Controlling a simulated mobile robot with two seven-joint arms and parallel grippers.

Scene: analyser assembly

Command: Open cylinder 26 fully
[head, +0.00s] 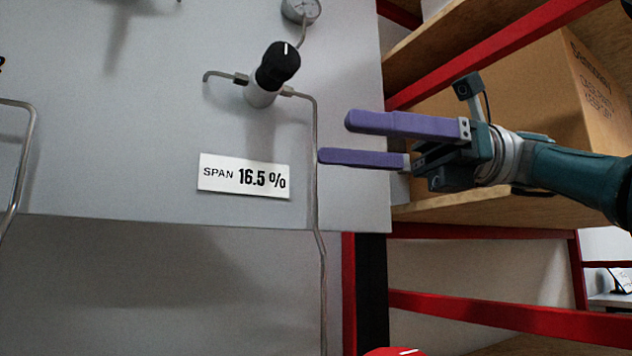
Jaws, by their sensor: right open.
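No cylinder marked 26 can be made out in the head view. A rounded red top with a white mark (396,352) is cut off by the bottom edge; I cannot tell whether it belongs to a cylinder. My right gripper (336,138) comes in from the right with its two purple fingers apart and nothing between them. It is in front of the grey panel's right edge, well above the red top. My left gripper is not in view.
The grey panel (130,130) carries a black knob (280,60), a gauge (300,9), thin metal tubing (316,200) and a label reading SPAN 16.5 % (243,176). A red-framed shelf with a cardboard box (575,95) stands at the right, behind my right arm.

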